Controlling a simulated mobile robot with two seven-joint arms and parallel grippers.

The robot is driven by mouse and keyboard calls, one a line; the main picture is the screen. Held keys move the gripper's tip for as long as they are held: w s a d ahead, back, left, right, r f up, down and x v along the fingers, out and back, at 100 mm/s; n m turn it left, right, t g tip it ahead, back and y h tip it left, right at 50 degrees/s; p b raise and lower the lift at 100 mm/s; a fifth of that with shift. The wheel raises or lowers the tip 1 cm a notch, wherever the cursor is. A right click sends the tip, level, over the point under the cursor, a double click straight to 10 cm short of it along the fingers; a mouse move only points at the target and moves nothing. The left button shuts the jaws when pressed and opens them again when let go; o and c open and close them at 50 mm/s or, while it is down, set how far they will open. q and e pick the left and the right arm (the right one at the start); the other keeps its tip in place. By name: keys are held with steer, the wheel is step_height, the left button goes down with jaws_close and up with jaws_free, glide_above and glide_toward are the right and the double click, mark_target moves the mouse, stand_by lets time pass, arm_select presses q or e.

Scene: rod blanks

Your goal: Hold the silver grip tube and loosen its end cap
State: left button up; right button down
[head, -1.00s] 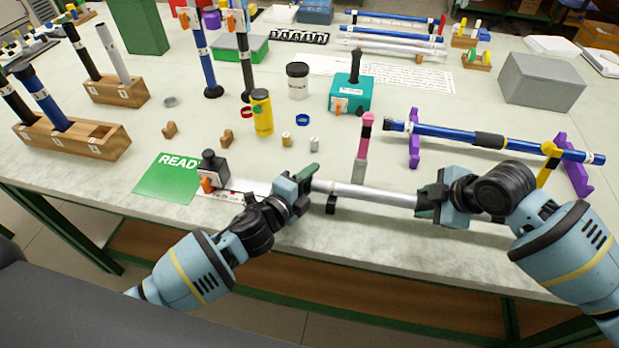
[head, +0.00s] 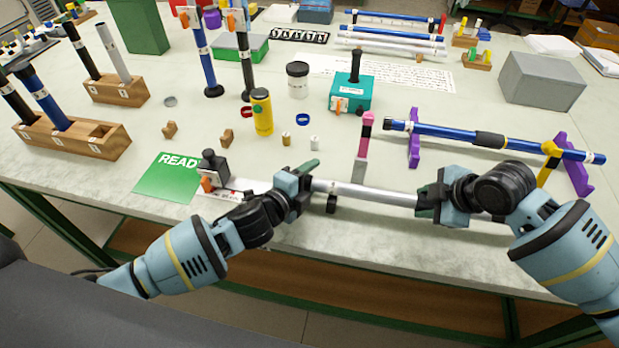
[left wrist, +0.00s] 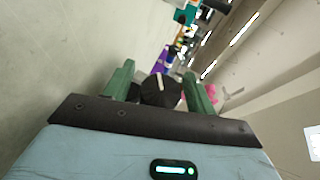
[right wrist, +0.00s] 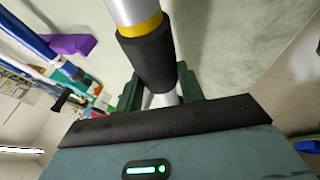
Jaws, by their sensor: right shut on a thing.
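The silver grip tube (head: 375,194) lies roughly level over the table's front edge, between my two grippers. My right gripper (head: 428,200) is shut on it near its right end. In the right wrist view the silver tube (right wrist: 128,10) has a yellow ring and a black sleeve (right wrist: 150,55) close to the fingers. My left gripper (head: 308,182) is at the tube's left end. In the left wrist view a round black end cap (left wrist: 160,90) with a pale mark sits between its spread green fingers, with a gap visible beside it. The head view hides the cap behind this gripper.
A pink-topped post (head: 363,145) stands just behind the tube. A blue rod (head: 445,131) rests on purple stands (head: 414,138) at right. A black-knobbed block (head: 213,166) and a green READY mat (head: 165,178) are left. Small caps and a yellow bottle (head: 262,112) stand behind.

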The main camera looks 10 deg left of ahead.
arm_select(q)
steer(key=v, duration=1.2)
steer(key=shift+f, duration=0.3)
arm_select(e)
steer(key=shift+f, duration=0.5)
steer(key=c, duration=0.8)
jaws_free()
steer(key=v, duration=1.2)
